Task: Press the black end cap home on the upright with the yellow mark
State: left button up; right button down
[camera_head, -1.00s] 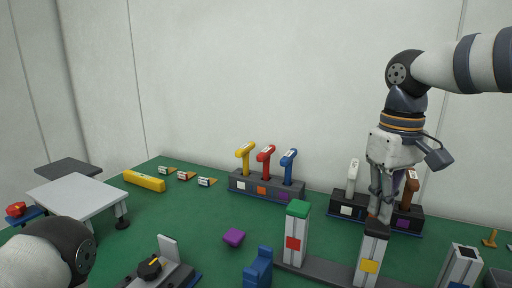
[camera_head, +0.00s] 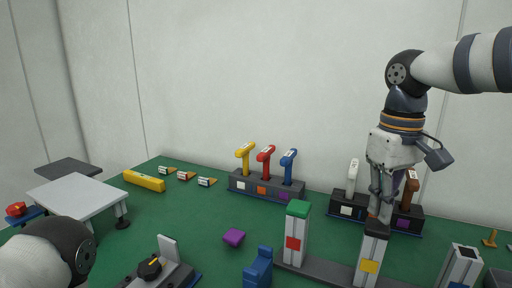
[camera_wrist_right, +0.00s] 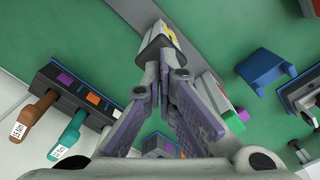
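The upright with the yellow mark (camera_head: 369,267) stands on a dark base rail (camera_head: 325,272) at the lower right of the head view. The black end cap (camera_head: 375,229) sits on its top; I cannot tell whether a gap is left under it. My right gripper (camera_head: 380,214) points down right over the cap, its fingertips at or touching the cap's top. In the right wrist view its fingers meet at the tips (camera_wrist_right: 162,66) with nothing visible between them, and the cap (camera_wrist_right: 151,47) lies just beyond. My left gripper is out of view; only part of that arm shows.
An upright with a red mark (camera_head: 293,246) and green cap (camera_head: 298,208) stands to the left. Another upright (camera_head: 460,268) stands to the right. A rack (camera_head: 346,212) with tool handles is close behind my right gripper. A blue part (camera_head: 258,268) lies front centre.

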aim_at(379, 224)
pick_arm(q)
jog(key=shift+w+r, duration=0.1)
pick_arm(e)
jog(key=shift+f, duration=1)
jog(key=shift+r, duration=0.1)
notch_tip(379, 224, up, 2)
jog(key=shift+r+p, duration=0.1)
jog(key=shift+p, duration=0.25)
jog(key=shift+r, duration=1.9)
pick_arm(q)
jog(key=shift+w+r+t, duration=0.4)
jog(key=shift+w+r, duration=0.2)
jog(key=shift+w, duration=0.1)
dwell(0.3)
